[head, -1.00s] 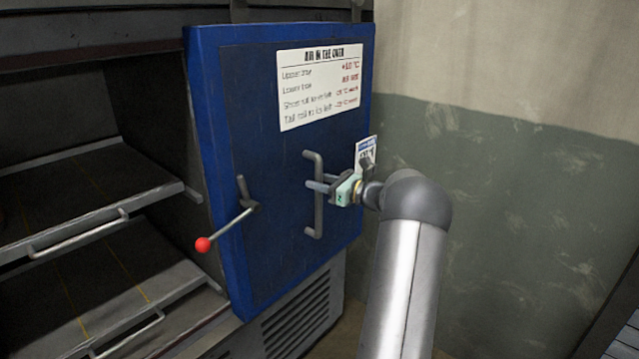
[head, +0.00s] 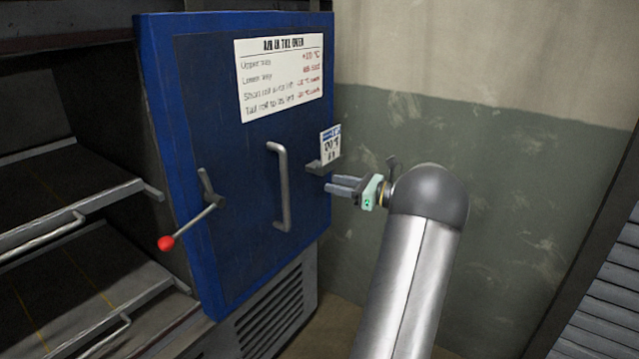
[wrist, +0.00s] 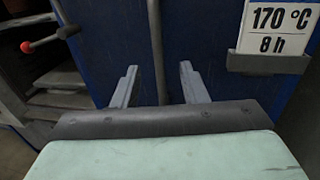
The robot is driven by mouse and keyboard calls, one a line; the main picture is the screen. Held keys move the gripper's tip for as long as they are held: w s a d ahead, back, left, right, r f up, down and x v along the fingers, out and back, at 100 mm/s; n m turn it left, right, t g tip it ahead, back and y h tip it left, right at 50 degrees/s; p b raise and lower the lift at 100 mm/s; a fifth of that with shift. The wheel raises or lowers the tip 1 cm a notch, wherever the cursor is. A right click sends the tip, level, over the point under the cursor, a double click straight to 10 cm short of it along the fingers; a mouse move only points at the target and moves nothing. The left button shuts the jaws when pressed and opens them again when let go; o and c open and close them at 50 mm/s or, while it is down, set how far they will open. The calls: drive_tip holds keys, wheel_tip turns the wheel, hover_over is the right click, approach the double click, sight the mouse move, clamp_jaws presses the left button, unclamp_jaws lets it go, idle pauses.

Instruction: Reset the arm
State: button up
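My gripper (head: 338,186) is in front of the blue oven door, to the right of its vertical grey bar handle (head: 283,187). It is apart from the handle and holds nothing. In the wrist view the two fingers of my gripper (wrist: 158,84) are spread apart, with the handle (wrist: 157,50) beyond them, between their tips in the picture. My arm (head: 412,270) reaches up from the bottom of the head view.
The blue oven door (head: 250,220) stands open, with a red-knobbed lever (head: 190,228) and a label (head: 281,78). Two pull-out trays (head: 75,205) show at left. A "170 °C, 8 h" card (wrist: 272,28) sits right of the handle. Bare wall (head: 480,150) lies at right.

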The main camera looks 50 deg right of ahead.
drive_tip(key=shift+v, duration=0.8)
drive_tip(key=w+a+n+g+y, duration=0.2)
drive_tip(key=w+a+n+g, duration=0.1)
drive_tip(key=a, duration=0.5)
drive_tip(key=w+a+n+g+y, duration=0.1)
drive_tip(key=w+a+n+g, duration=0.15)
drive_tip(key=a, duration=0.55)
drive_tip(key=s+a+f+n+g+p, duration=0.25)
drive_tip(key=a+n+g, duration=0.5)
drive_tip(key=a, duration=1.15)
drive_tip(key=s+a+f+n+g+h, duration=0.1)
drive_tip(key=s+a+n+h, duration=0.3)
drive_tip(key=s+n, duration=0.5)
drive_tip(key=s+a+f+n+g+h, duration=0.2)
drive_tip(key=s+a+f+n+h, duration=0.2)
drive_tip(key=s+a+n, duration=0.5)
drive_tip(key=shift+s+a+f+n+g+h+p, duration=0.3)
drive_tip(key=shift+s+n+p, duration=0.1)
drive_tip(key=shift+s+n, duration=0.45)
